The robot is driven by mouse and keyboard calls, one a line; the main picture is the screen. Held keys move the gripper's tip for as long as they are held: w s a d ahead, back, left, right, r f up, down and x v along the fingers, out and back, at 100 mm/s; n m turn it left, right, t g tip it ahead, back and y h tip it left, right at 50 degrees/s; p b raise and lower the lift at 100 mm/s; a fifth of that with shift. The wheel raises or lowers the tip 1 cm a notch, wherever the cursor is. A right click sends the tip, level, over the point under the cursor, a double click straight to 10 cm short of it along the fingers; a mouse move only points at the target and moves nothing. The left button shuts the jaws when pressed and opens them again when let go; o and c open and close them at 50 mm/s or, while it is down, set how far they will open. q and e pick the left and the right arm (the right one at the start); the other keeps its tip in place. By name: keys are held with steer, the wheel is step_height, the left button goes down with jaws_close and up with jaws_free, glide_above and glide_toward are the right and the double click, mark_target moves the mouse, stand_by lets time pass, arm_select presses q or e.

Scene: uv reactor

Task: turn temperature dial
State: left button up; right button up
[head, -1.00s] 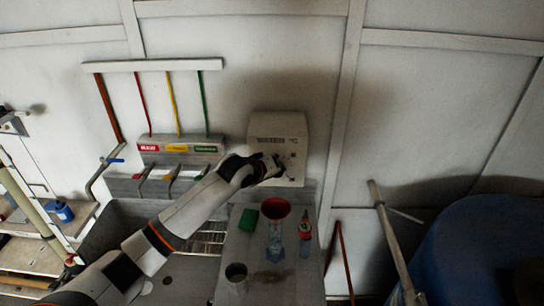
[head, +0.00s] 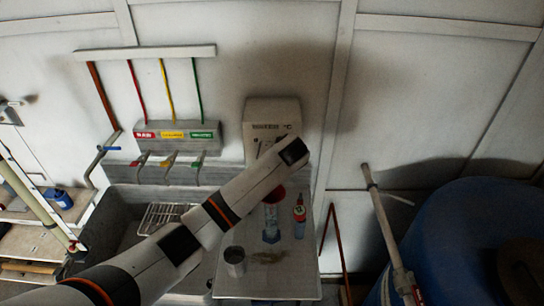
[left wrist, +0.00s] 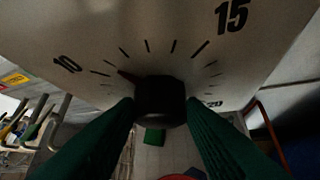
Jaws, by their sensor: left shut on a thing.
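The temperature dial is a black round knob (left wrist: 160,100) on a white control box (head: 272,118) with a printed scale. In the left wrist view I read 10 at left, 15 at upper right and 20 at lower right. A small dark red pointer (left wrist: 128,76) on the knob points up-left, just past the 10 tick. My left gripper (left wrist: 161,106) has its green fingers on both sides of the knob and is shut on it. In the head view my arm covers the knob, the gripper and the lower box front. My right gripper is not in view.
A grey counter (head: 290,280) below the box holds a metal cup (head: 235,262), a clear cylinder (head: 271,222), a red-capped bottle (head: 299,222) and a partly hidden red funnel. A blue barrel (head: 455,235) stands right.

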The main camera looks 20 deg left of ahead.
arm_select(q)
steer(key=shift+d+f+m+y+b, duration=0.15)
steer(key=shift+m+y, duration=0.2)
steer(key=shift+y, duration=0.25)
steer(key=shift+d+m+y+b, duration=0.15)
steer(key=shift+m+y, duration=0.2)
steer(key=shift+y, duration=0.25)
steer(key=shift+a, duration=0.1)
steer(key=o, duration=1)
steer(key=shift+w, duration=0.1)
steer(key=b+v, duration=0.3)
steer(key=v, duration=0.9)
steer(key=shift+w+b, duration=0.15)
steer(key=shift+b, duration=0.25)
